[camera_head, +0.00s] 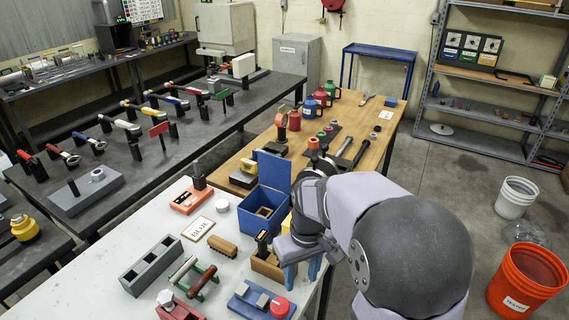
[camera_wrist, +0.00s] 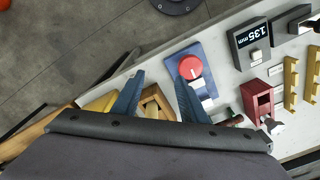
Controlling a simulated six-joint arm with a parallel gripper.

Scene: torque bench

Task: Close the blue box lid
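The blue box (camera_head: 262,212) stands on the light bench top in the head view, left of my wrist. Its lid (camera_head: 273,170) stands raised at the back, so the box is open, with a small brown piece visible inside. My gripper (camera_head: 302,280) is right of and nearer than the box, above the bench's right edge. In the wrist view its two blue fingers (camera_wrist: 159,76) are spread apart with nothing held between them. I cannot make out the blue box in the wrist view.
A wooden holder (camera_head: 268,264) with a dark upright piece stands close left of my gripper. A blue plate with a red knob (camera_head: 280,306) lies nearer. A card reading BLUE (camera_head: 198,228) lies left of the box. A yellow-and-black tool (camera_head: 243,175) stands behind it.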

